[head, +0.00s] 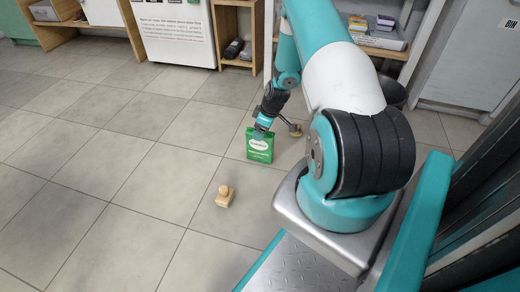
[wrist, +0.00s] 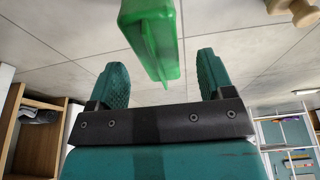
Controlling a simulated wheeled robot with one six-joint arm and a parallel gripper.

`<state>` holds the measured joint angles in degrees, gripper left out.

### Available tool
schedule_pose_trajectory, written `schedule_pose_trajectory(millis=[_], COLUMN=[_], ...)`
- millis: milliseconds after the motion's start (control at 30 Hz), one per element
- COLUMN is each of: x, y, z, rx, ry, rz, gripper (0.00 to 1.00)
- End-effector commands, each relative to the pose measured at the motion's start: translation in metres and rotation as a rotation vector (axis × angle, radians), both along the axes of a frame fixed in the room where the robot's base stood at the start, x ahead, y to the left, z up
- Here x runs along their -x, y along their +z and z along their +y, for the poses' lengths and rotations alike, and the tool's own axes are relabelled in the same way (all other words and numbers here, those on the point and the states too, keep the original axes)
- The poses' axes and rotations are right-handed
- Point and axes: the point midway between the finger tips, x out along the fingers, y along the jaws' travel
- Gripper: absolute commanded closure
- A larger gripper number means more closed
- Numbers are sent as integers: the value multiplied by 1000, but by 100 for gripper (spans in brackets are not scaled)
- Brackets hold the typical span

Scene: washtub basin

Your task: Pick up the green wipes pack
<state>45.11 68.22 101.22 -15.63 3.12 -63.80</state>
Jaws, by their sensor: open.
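The green wipes pack (head: 260,150) with a white label stands upright on the tiled floor in the head view. My gripper (head: 265,125) reaches down to its top edge. In the wrist view, the green pack (wrist: 152,38) lies ahead of and between the two teal fingers of my gripper (wrist: 161,76). A gap shows on each side of the pack, so the fingers are open and not clamped on it. The pack's far end runs out of the wrist view.
A small wooden object (head: 226,197) lies on the floor in front of the pack. A dark object with a wooden end (head: 293,127) is just behind it. Wooden shelves and cabinets line the back. The floor to the left is clear.

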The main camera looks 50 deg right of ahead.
Motion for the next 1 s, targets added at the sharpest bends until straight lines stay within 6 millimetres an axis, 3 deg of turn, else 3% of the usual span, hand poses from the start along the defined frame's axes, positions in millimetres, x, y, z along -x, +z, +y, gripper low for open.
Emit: schedule_pose_trajectory(millis=[333, 1000], x=[-9, -11], y=[-47, -50], z=[3, 3], rx=[-1, 0], ry=[0, -1], rz=[0, 0], gripper=[26, 26])
